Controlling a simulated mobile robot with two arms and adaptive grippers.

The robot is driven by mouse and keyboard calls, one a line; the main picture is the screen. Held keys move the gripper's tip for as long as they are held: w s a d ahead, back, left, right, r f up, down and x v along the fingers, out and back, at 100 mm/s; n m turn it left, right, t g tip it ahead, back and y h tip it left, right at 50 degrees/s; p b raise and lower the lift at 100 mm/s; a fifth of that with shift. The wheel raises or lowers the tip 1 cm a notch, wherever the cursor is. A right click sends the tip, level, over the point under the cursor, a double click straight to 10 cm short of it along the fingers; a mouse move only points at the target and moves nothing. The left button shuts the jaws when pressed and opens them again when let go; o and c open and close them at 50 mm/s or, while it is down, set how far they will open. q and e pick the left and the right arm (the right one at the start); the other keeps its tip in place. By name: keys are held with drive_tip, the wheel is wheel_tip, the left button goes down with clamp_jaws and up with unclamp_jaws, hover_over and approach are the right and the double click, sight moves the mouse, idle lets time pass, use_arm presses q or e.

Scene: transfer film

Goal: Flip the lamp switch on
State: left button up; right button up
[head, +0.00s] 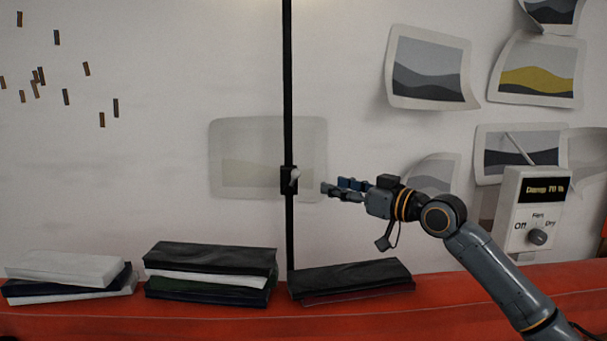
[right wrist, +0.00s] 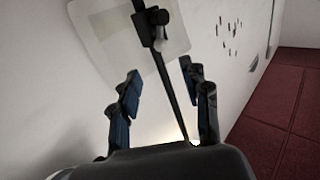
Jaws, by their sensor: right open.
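The lamp switch (head: 290,180) is a small black box with a pale lever, set on a thin black vertical pole (head: 288,90) against the wall. Its lever (head: 295,174) sticks out to the right and tilts slightly up in the head view. My right gripper (head: 332,188) is open and empty, a little to the right of the switch and apart from it. In the right wrist view the switch (right wrist: 158,17) lies beyond the two blue-padded fingers (right wrist: 158,90), near the top edge, with the pole running down between them. My left gripper is out of view.
A red ledge (head: 450,300) runs along the bottom with stacks of folded cloth (head: 210,270) and a dark folded stack (head: 350,278) below the switch. A white control box with a knob (head: 535,210) stands right of my arm. Printed sheets (head: 430,70) hang on the wall.

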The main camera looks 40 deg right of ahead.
sight(300, 174)
drive_tip(key=p+x, duration=0.5)
drive_tip(key=x, duration=0.4)
drive_tip(key=shift+w+r, duration=0.15)
drive_tip(key=shift+w, duration=0.2)
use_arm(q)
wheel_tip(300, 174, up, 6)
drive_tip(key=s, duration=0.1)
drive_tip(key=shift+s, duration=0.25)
use_arm(e)
drive_tip(key=shift+w+a+f, duration=0.2)
drive_tip(key=shift+w, duration=0.45)
clamp_jaws()
use_arm(q)
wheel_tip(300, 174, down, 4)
drive_tip(key=b, duration=0.3)
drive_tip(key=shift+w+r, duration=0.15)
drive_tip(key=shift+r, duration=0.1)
use_arm(e)
drive_tip(key=shift+s+d+f+m+t, duration=0.15)
drive_tip(key=shift+d+f+m+t, duration=0.1)
drive_tip(key=shift+m+t, duration=0.25)
